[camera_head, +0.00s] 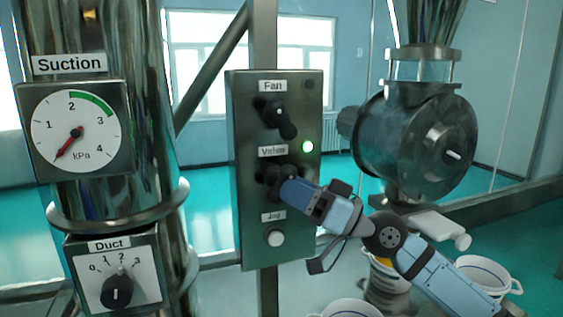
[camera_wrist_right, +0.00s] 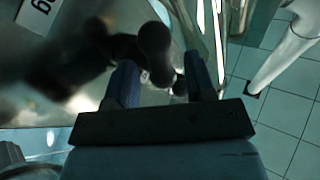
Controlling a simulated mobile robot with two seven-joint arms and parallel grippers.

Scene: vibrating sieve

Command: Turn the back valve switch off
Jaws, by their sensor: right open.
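The valve switch (camera_head: 269,174) is a black rotary knob in the middle of the upright metal control panel (camera_head: 245,220), under a label reading "Valve". A green lamp (camera_head: 308,146) is lit at its upper right. My right gripper (camera_head: 286,188) reaches in from the lower right, with its fingertips at the knob, hiding part of it. In the right wrist view the two fingers (camera_wrist_right: 162,82) are apart, with a dark rounded knob (camera_wrist_right: 154,45) showing in and beyond the gap. I cannot tell whether they touch it. My left gripper is not in view.
The black fan knob (camera_head: 280,118) is above, beside an unlit dark lamp (camera_head: 309,84). A white jog button (camera_head: 275,237) is below. A suction gauge (camera_head: 75,130) and duct dial (camera_head: 117,285) are at left. A round metal housing (camera_head: 420,140) stands behind my right arm; white buckets (camera_head: 485,272) are below.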

